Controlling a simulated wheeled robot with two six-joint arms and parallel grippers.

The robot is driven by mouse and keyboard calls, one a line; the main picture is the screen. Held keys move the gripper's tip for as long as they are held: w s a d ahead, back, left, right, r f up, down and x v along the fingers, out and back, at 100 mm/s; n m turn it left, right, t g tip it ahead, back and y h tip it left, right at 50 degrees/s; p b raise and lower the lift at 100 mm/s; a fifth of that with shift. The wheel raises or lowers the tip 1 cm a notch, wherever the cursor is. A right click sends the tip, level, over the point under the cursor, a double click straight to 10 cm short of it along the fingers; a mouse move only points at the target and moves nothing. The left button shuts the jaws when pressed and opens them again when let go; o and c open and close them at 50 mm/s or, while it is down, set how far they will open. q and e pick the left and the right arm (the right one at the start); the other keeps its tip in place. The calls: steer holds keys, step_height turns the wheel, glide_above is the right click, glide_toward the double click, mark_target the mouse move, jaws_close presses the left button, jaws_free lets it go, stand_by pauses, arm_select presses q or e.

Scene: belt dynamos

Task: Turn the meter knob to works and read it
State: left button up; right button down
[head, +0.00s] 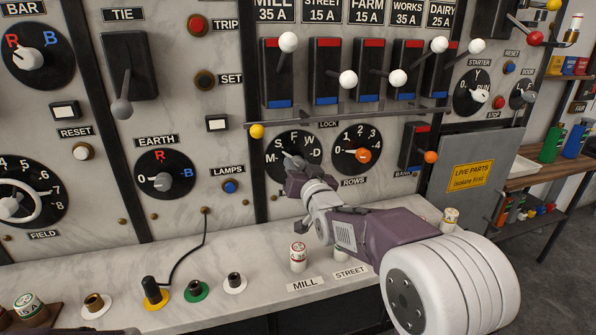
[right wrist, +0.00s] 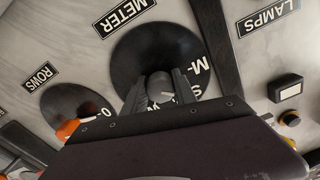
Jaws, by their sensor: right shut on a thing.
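The meter dial (head: 276,171) is a black disc with letters M, S, F, W and D around its top. The METER label (right wrist: 124,15) shows in the right wrist view and is hidden in the head view. My right gripper (head: 293,166) is at the middle of the dial, shut on the grey meter knob (right wrist: 161,84), with a finger on either side of it. The knob's short white mark seems to face the S side; its exact setting is unclear. The W position is partly covered in the wrist view. My left gripper is not in view.
The rows dial (head: 347,160) with an orange knob is just right of my gripper. Above runs a lock bar (head: 350,114) under several levers with white balls. The marble ledge (head: 225,288) below holds plugs, sockets and fuses (head: 298,257). A live-parts box (head: 473,176) stands right.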

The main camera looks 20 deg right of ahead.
steer(key=m+b, duration=0.1)
steer(key=m, duration=0.3)
steer(key=shift+a+f+m+b, duration=0.1)
steer(key=shift+m+b, duration=0.2)
steer(key=m+b, duration=0.1)
steer(key=m, duration=0.3)
steer(key=shift+m, duration=0.3)
steer(key=m+b, duration=0.1)
steer(key=m, duration=0.3)
steer(key=shift+r+m+b, duration=0.2)
steer(key=shift+m+b, duration=0.25)
steer(key=shift+m, duration=1.65)
steer(key=c, duration=1)
jaws_free()
